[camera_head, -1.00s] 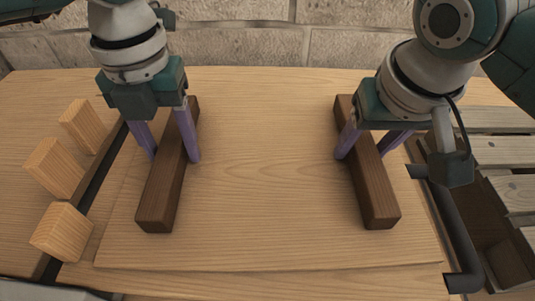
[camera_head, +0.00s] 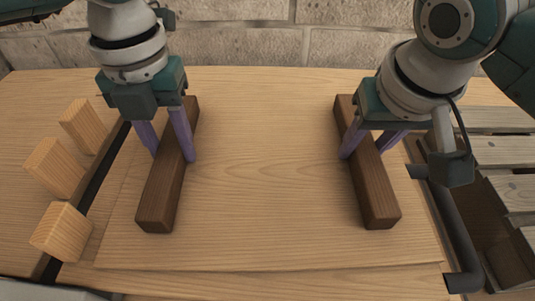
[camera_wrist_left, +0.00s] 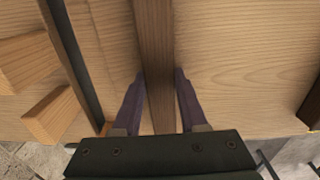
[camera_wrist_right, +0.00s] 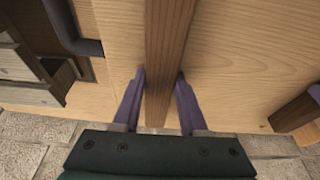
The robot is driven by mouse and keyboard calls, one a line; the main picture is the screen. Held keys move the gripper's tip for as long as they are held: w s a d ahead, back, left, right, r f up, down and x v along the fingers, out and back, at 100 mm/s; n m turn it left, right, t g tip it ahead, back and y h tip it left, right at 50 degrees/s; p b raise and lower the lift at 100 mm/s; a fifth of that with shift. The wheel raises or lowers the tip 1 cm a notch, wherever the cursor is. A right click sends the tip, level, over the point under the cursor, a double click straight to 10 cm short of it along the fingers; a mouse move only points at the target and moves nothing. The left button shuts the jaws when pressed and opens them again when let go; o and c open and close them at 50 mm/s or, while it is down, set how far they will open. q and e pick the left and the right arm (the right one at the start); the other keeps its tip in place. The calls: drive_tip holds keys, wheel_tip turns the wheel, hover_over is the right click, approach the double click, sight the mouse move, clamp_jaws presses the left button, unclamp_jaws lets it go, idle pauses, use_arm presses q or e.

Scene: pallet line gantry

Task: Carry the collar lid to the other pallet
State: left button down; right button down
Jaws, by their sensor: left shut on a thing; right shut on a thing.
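The collar lid (camera_head: 268,205) is a broad light-wood panel with two dark wooden battens across it. It lies flat on a wooden surface in the head view. My left gripper (camera_head: 170,158) is shut on the left batten (camera_head: 160,200), with a purple finger on each side; the left wrist view shows this batten (camera_wrist_left: 155,40) between the fingers. My right gripper (camera_head: 364,155) is shut on the right batten (camera_head: 375,200) likewise, and the right wrist view shows that batten (camera_wrist_right: 167,40) between its fingers.
Several light wooden blocks (camera_head: 55,168) stand left of the lid beside a dark strip (camera_head: 88,195). A dark bent pipe (camera_head: 458,235) runs along the right side. A slatted pallet (camera_head: 505,152) lies further right. A stone block wall (camera_head: 250,42) stands behind.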

use_arm(q)
drive_tip(key=shift+r, duration=0.1)
use_arm(e)
drive_tip(key=shift+r, duration=0.1)
idle(0.5)
